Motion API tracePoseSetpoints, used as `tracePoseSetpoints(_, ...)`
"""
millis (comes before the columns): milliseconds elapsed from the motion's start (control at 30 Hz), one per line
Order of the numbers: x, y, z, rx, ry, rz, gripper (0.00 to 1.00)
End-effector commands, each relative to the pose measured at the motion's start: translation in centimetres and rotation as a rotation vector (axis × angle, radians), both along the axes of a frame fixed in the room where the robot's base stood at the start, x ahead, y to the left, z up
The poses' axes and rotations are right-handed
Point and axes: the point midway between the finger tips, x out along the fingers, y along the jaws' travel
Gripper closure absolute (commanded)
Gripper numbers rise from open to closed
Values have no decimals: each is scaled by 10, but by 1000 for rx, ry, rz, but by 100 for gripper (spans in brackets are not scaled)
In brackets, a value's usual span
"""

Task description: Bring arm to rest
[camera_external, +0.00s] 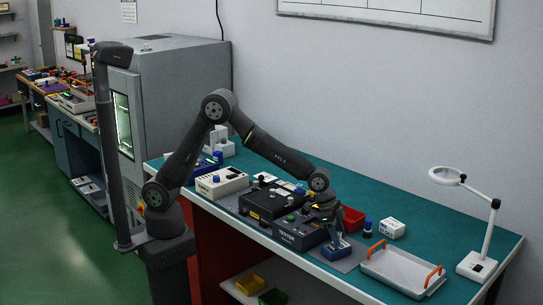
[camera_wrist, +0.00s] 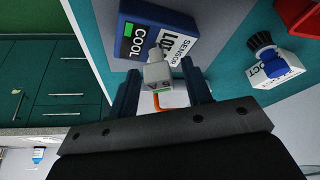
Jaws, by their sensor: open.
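My gripper (camera_external: 334,237) points down over the front part of the bench, just above a blue block (camera_external: 336,251). My gripper's two dark fingers (camera_wrist: 163,88) are apart there. A small pale grey piece (camera_wrist: 157,74) with a narrow grey stem shows between them. I cannot tell whether the fingers touch this piece, or whether it rests on the blue block. My arm reaches out over the bench, bent at the elbow.
A white tray with orange handles (camera_external: 385,271) lies right of my gripper. A black tester box (camera_external: 299,234) stands close on the left. A red bin (camera_external: 352,219), blue-capped bottle (camera_external: 367,228) and white box (camera_external: 392,228) stand behind. A magnifier lamp (camera_external: 489,235) stands far right.

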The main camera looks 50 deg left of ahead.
Motion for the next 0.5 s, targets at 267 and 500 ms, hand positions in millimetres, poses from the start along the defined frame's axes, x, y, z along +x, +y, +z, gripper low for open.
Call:
tracePoseSetpoints(267, 2, -4, 11, -3, -1, 0, 55)
tracePoseSetpoints(500, 2, -4, 18, -1, 0, 1, 55)
